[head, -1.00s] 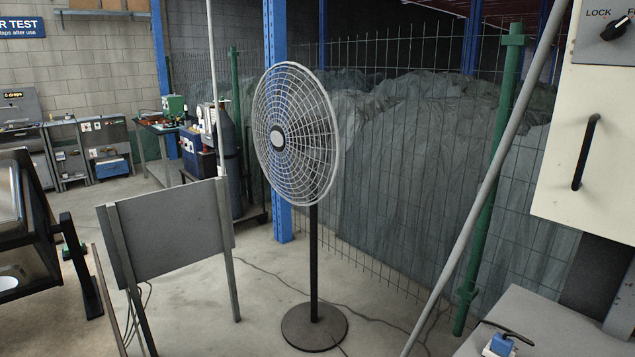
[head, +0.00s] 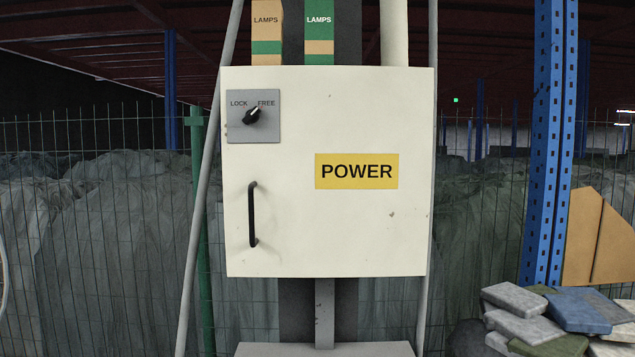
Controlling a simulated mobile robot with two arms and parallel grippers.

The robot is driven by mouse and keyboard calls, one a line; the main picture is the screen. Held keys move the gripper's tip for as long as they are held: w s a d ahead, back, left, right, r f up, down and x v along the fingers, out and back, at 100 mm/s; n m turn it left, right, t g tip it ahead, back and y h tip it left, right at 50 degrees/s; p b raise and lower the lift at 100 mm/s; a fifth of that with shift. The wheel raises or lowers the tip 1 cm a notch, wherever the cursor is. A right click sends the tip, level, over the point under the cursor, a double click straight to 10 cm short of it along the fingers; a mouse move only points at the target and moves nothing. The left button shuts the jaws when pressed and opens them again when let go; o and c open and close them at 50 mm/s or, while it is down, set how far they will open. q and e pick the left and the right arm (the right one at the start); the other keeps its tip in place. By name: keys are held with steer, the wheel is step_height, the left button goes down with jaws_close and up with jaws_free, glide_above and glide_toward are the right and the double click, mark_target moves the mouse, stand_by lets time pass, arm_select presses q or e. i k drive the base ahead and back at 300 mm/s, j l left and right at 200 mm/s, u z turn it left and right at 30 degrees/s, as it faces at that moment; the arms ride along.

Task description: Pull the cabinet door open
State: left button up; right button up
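A cream cabinet with a closed door (head: 330,235) stands in the middle of the head view, facing me. A yellow POWER label (head: 356,171) is on the door. A black vertical bar handle (head: 252,214) is at the door's lower left. Above it, a grey plate marked LOCK and FREE carries a black knob (head: 252,116). The knob's pointer is tilted up and to the right, toward FREE. Neither of my grippers shows in this view.
A grey slanted pole (head: 202,190) and a green post (head: 200,240) stand left of the cabinet. A wire fence with grey sheeting runs behind. A blue post (head: 549,140) and a pile of bags (head: 520,327) are at right. A grey ledge (head: 325,349) lies below.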

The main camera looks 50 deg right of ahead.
mark_target(332, 177)
steer(key=z, duration=0.4)
steer(key=l+z, duration=0.1)
steer(key=z, duration=0.25)
steer(key=i+z, duration=0.1)
steer(key=z, duration=0.7)
steer(key=i+l, duration=0.05)
